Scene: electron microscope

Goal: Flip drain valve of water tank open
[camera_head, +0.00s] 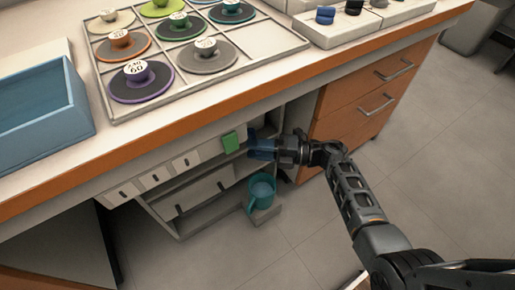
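My gripper (262,147) reaches in from the right, under the front edge of the workbench, at the open shelf unit. Dark blue parts show at its end, and I cannot tell its opening from this view. A small green block (230,142) sits on the pale front panel just left of the gripper, with a small gap between them. It may be the valve handle, but I cannot tell. A teal mug-like container (262,190) stands below the gripper on a small ledge. No water tank can be made out clearly.
The workbench (190,126) overhangs the shelf. It carries a tray (275,40) of round coloured polishing discs and a blue bin (42,122). A wooden drawer cabinet (365,100) stands right of the shelf, close to my arm. The grey floor (430,170) at right is open.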

